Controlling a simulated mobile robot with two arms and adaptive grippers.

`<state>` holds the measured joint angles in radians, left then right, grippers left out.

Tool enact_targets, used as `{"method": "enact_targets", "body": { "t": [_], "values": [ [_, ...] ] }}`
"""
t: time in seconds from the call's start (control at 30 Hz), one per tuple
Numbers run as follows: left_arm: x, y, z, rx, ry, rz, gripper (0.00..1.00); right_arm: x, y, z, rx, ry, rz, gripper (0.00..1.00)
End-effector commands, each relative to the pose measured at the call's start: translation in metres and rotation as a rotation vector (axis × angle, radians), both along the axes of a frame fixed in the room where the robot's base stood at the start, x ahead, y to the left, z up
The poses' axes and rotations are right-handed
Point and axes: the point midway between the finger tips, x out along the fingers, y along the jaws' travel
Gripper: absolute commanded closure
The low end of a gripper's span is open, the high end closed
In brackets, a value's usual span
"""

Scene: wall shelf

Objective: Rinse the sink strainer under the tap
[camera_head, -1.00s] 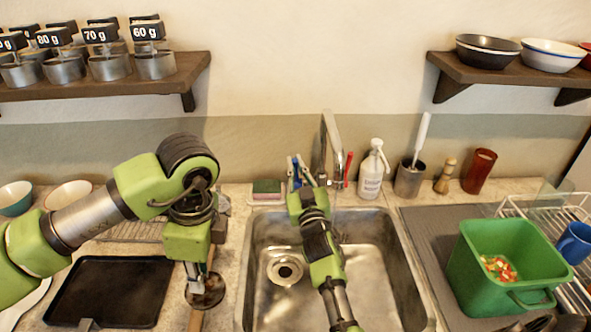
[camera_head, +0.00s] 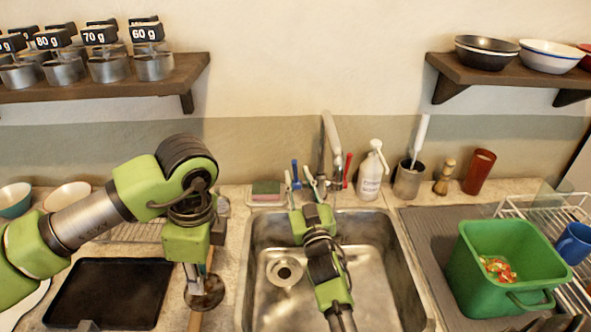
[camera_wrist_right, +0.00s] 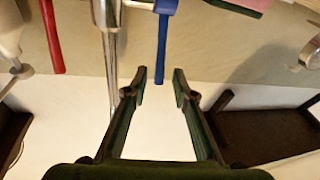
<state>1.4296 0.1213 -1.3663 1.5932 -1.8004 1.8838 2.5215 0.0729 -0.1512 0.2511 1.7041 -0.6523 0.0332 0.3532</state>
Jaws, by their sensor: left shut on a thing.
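The strainer (camera_head: 213,291), a small dark round disc, is in my left gripper (camera_head: 193,279), over the counter left of the sink (camera_head: 383,262). The gripper is shut on it and partly covers it. The metal tap (camera_head: 331,135) stands behind the sink, with a blue lever (camera_head: 295,169) on its left and a red lever (camera_head: 348,168) on its right. My right gripper (camera_head: 300,180) is open at the blue lever. In the right wrist view the blue lever (camera_wrist_right: 162,45) reaches between the open fingertips (camera_wrist_right: 160,75), with gaps either side. I see no water running.
A sponge (camera_head: 266,188) lies left of the tap. A soap bottle (camera_head: 371,172), a grey cup (camera_head: 408,180) and a red tumbler (camera_head: 479,171) stand to its right. A green bin (camera_head: 480,289) is right of the sink, a black tray (camera_head: 110,292) left. The basin is empty around its drain.

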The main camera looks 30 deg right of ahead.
Motion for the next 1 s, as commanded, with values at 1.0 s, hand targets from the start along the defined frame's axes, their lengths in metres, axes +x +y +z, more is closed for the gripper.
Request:
{"method": "enact_targets", "body": {
  "t": [1.0],
  "values": [
    [0.000,0.000,0.000,0.000,0.000,0.000,1.00,-0.028,0.007,-0.005,0.000,0.000,0.000,0.75]
  ]
}}
